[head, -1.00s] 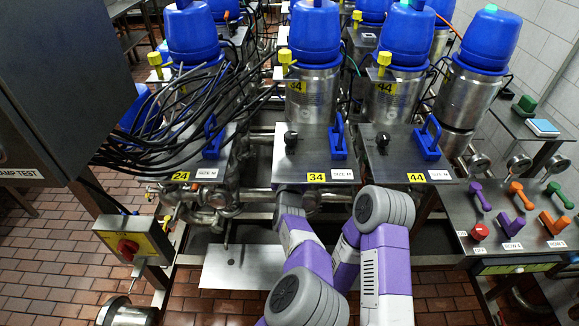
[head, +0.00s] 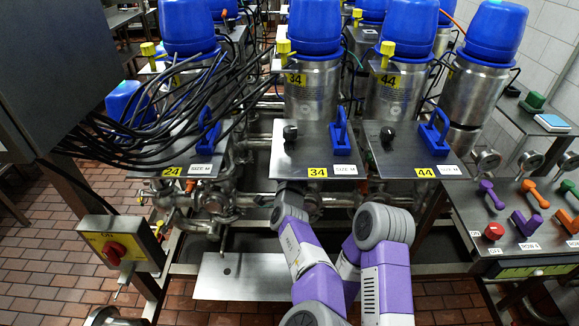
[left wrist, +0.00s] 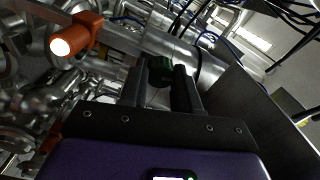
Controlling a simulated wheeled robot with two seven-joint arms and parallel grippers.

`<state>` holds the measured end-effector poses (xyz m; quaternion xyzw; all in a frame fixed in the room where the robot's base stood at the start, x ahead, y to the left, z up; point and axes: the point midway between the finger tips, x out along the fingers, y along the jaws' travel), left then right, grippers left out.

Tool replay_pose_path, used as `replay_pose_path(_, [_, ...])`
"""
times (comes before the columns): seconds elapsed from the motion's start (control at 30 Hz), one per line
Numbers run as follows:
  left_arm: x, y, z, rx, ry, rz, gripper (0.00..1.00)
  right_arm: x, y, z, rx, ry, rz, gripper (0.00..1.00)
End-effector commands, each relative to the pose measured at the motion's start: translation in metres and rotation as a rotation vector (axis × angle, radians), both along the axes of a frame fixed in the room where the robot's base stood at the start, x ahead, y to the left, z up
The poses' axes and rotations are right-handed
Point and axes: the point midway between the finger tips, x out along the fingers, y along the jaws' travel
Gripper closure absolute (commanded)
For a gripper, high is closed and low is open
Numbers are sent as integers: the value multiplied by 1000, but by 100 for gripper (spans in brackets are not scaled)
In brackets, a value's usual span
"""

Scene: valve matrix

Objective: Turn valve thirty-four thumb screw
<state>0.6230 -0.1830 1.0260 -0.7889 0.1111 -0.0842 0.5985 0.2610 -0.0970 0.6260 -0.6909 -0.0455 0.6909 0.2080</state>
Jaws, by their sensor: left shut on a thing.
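Valve thirty-four (head: 312,90) is a steel cylinder with a blue cap, a yellow fitting and a "34" label. Below it is a steel plate (head: 308,153) with a black knob (head: 290,133), a blue handle (head: 340,135) and another "34" label. My left arm reaches under the front edge of this plate, which hides its gripper in the head view. In the left wrist view my left gripper (left wrist: 165,82) has its two dark fingers on either side of a small dark green thumb screw (left wrist: 160,69) by a steel pipe. My right gripper is out of view.
Valve 44 (head: 398,85) and its plate stand to the right. Black cables (head: 150,130) hang over plate 24 at left. In the left wrist view, an orange part (left wrist: 76,36) sticks out at upper left. A red-knob box (head: 122,248) stands at lower left.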

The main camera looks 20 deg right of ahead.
Motion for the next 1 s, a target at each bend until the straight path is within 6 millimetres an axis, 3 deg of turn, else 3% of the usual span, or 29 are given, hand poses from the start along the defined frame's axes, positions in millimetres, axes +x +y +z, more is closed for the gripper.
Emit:
replay_pose_path(0.4, [0, -1, -2, 228, -67, -1, 99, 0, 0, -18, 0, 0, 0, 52])
replay_pose_path(1.0, [0, 0, -1, 280, -81, -1, 99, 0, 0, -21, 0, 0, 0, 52])
